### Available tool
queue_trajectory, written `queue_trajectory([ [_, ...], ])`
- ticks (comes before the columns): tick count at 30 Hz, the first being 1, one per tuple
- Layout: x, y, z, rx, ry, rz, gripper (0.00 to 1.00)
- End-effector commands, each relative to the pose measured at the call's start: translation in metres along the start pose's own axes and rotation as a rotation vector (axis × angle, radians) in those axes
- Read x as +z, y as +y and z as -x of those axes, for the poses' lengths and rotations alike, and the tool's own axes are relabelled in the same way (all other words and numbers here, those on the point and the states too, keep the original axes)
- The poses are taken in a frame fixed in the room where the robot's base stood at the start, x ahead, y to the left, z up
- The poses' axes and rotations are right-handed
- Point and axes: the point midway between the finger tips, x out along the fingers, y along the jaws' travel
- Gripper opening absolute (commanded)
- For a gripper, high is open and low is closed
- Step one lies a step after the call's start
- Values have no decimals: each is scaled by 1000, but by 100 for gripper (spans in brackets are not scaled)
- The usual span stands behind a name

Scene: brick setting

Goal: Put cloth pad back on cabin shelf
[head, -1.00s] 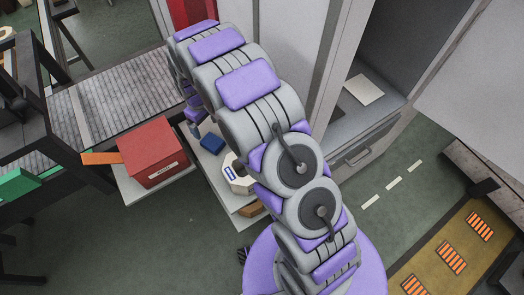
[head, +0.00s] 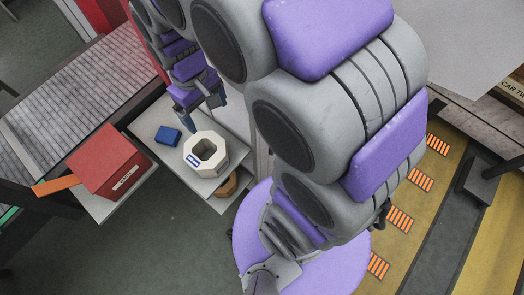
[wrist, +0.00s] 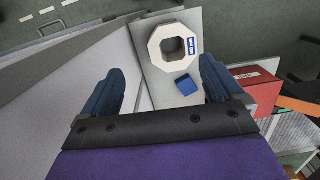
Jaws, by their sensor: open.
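A small blue pad (head: 168,135), which may be the cloth pad, lies flat on a pale side shelf (head: 148,117) left of an octagonal cream container (head: 205,153). My gripper (head: 204,110) is open and empty, above the far part of that shelf. In the wrist view the blue pad (wrist: 186,85) shows between the open fingers (wrist: 163,86), nearer the right one, apart from both. The octagonal container (wrist: 172,46) is just beyond it. My arm hides most of the tall cabinet in the head view.
A red box (head: 107,160) stands on a ledge left of the shelf, beside a grey roller conveyor (head: 85,85). A brown item (head: 228,184) sits on a lower level under the container. Pale cabinet panels (wrist: 80,75) fill the wrist view's left. Green floor is clear at the lower left.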

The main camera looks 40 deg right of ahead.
Motion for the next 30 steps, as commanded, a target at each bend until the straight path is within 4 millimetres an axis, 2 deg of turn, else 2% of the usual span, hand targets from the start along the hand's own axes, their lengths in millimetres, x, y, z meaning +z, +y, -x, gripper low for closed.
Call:
queue_trajectory([
  [1,20,1,6,-2,-1,-26,94],
  [9,117,-2,18,-13,-33,-156,94],
  [12,147,-5,18,-16,-44,-196,94],
  [15,169,-9,16,-18,-52,-226,94],
  [21,186,-11,14,-20,-60,-252,94],
  [30,186,-12,12,-21,-62,-252,94],
])
